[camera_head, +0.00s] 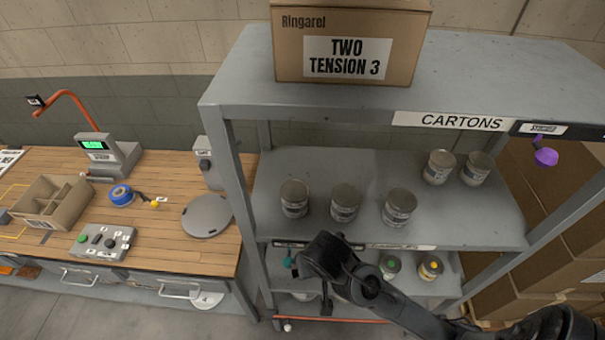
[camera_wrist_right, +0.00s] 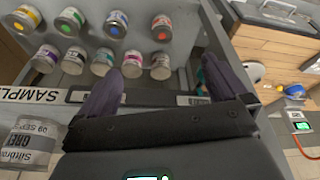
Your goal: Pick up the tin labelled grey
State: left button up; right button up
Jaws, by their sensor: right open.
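In the right wrist view a grey metal tin (camera_wrist_right: 28,145) sits at the lower left, cut by the frame edge; part of its label seems to read "GRE". In the head view, three plain-lidded tins stand along the front of the middle shelf: a left one (camera_head: 294,199), a middle one (camera_head: 345,202) and a right one (camera_head: 398,207). Their labels are too small to read there, so I cannot tell which is grey. My right gripper (camera_wrist_right: 165,88) is open with nothing between its fingers. In the head view its arm reaches in from the lower right, just below the middle shelf's front edge.
Two more tins (camera_head: 458,168) stand at the middle shelf's back right. Tins with coloured lid dots (camera_wrist_right: 117,24) stand on the shelf below. A carton (camera_head: 350,60) sits on the top shelf (camera_head: 490,60). A wooden workbench (camera_head: 165,235) is left of the rack.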

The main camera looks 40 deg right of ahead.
notch_tip(320, 180, up, 12)
jog(key=w+t+p, duration=0.1)
jog(key=w+p, duration=0.2)
jog(key=p, duration=0.7)
send_near(295, 193)
jog(key=x, duration=0.4)
jog(key=shift+f, duration=0.35)
jog(key=shift+w+d+f+p, duration=0.15)
jog(key=shift+f+p, duration=0.15)
jog(key=shift+p+x, duration=0.5)
jog(key=shift+x, duration=1.75)
pick_arm(q)
notch_tip(295, 193, up, 14)
jog(key=shift+d, duration=0.2)
pick_arm(e)
jog(key=shift+c, duration=0.2)
jog(key=c, duration=1)
pick_arm(q)
jog(key=shift+a, duration=0.15)
pick_arm(e)
jog(key=shift+c, duration=0.3)
